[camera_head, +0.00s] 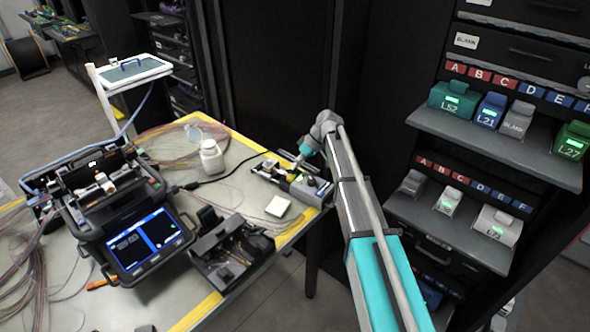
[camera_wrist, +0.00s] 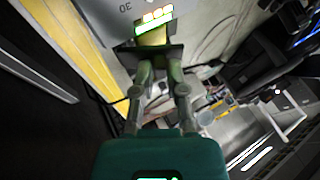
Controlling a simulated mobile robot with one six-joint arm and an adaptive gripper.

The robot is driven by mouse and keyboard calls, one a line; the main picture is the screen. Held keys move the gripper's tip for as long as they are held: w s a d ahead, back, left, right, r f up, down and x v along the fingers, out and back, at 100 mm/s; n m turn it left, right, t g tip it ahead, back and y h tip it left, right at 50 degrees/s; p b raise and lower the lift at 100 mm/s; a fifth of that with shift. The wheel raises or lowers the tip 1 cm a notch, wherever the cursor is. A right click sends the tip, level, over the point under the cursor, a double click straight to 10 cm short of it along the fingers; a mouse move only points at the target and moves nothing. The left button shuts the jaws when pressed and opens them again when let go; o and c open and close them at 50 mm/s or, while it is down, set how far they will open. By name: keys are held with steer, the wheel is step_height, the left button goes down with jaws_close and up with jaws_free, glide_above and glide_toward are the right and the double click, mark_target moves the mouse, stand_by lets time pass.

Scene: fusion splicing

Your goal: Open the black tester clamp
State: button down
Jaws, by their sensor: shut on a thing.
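The tester (camera_head: 311,190) is a small grey and black unit at the right edge of the table in the head view. My gripper (camera_head: 298,167) reaches down to it from the arm, and the fingertips are small and partly hidden there. In the wrist view my gripper (camera_wrist: 160,72) has its two fingers close together at a dark block, which appears to be the black tester clamp (camera_wrist: 173,52). The fingers are shut on it. A yellowish part with bright lit patches shows just beyond the block. I cannot tell from these frames how far the clamp is raised.
A splicer with a blue screen (camera_head: 148,240) stands at the left of the table. A black tool tray (camera_head: 213,268), a white pad (camera_head: 278,206) and a white bottle (camera_head: 212,160) lie between. Shelves with labelled boxes (camera_head: 520,118) stand close at right.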

steer(key=shift+w+d+g+y+b, duration=0.3)
steer(key=shift+w+g+y+b, duration=0.3)
steer(key=shift+g+b, duration=0.25)
steer(key=shift+d+r+m+g+y+b, duration=0.15)
steer(key=shift+m+g+y+b, duration=0.15)
steer(key=shift+m+g, duration=0.15)
